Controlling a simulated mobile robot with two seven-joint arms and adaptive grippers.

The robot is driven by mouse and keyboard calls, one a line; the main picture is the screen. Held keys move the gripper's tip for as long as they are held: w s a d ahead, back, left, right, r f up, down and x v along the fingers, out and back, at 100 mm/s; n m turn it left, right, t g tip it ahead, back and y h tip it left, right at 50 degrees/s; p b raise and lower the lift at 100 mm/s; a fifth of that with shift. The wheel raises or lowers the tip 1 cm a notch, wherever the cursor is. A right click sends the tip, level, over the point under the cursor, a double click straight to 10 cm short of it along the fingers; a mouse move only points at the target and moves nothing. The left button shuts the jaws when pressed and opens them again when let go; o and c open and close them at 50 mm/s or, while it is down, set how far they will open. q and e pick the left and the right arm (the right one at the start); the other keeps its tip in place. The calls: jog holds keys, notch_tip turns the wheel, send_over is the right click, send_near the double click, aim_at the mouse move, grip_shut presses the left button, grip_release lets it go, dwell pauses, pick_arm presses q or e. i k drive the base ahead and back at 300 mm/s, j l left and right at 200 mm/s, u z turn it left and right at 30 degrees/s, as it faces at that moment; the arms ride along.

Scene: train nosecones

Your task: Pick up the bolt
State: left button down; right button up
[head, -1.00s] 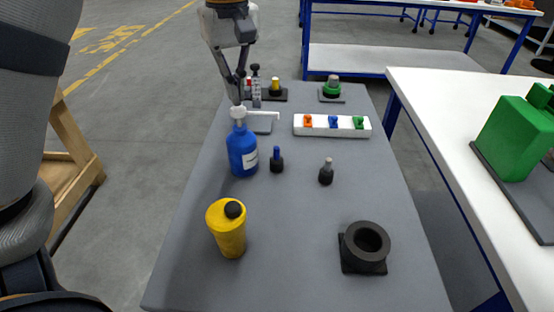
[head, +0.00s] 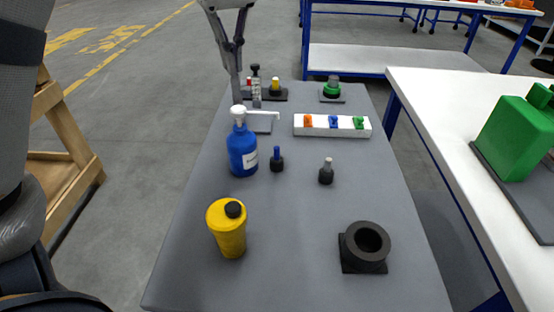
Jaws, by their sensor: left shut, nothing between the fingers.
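The thing most like a bolt is a slim upright piece (head: 256,92) with a black top and a grey shaft, at the far left of the grey table (head: 290,215). I cannot tell for sure that it is the bolt. My left gripper (head: 237,101) points down at the table's far left, just left of this piece and behind the blue bottle. Its fingers are together and hold nothing. The bottle's white cap is close to the fingertips in the picture. My right gripper is not in view.
A blue bottle (head: 242,155) and a yellow bottle (head: 228,230) stand on the left. A white holder (head: 341,131) carries orange, blue and green pieces. Small black pieces with blue (head: 277,160) and grey (head: 326,172) tops stand mid-table. A black ring block (head: 364,247) is front right.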

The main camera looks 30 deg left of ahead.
aim_at(276, 162)
jog(key=k, duration=1)
